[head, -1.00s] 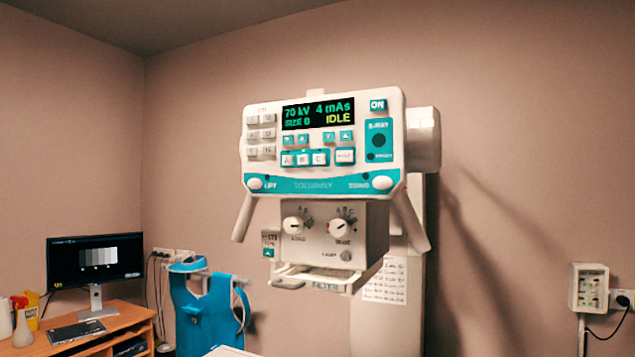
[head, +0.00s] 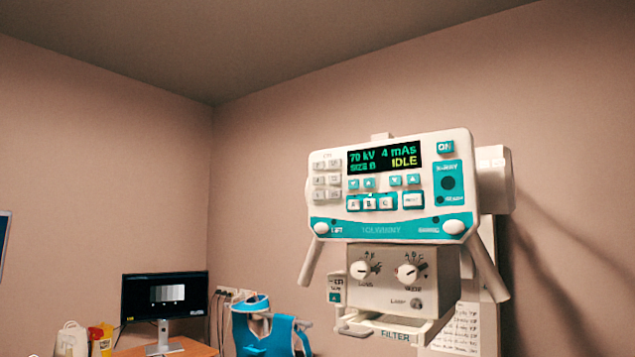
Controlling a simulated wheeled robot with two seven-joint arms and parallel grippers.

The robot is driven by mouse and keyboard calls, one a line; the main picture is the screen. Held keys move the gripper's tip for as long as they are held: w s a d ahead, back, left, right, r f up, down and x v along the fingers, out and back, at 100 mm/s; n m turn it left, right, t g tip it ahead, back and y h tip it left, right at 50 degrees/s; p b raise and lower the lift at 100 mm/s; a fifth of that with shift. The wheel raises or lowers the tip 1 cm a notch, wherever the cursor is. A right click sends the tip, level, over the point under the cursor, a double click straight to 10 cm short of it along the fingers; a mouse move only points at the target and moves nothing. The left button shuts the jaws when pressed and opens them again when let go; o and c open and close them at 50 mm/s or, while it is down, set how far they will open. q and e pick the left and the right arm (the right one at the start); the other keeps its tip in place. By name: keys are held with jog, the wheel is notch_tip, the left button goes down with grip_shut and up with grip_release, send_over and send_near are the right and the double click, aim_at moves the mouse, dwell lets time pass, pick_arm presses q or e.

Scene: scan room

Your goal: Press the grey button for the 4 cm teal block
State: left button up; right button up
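The X-ray unit's control panel (head: 390,205) faces me at the right of the head view. A block of small light grey buttons (head: 326,176) sits at its left side, in two columns; their labels are too small to read. The display (head: 384,157) shows 70 kV, 4 mAs, a size line I cannot read surely, and IDLE. Buttons A, B and C (head: 369,203) lie below it. I see no teal block. Neither gripper is in view.
Below the panel is a box with two knobs (head: 388,280) and a tray marked FILTER (head: 397,333). A monitor (head: 163,296) stands on a wooden desk (head: 190,347) at lower left. A blue apron (head: 270,333) hangs between them. The space in front of the panel looks clear.

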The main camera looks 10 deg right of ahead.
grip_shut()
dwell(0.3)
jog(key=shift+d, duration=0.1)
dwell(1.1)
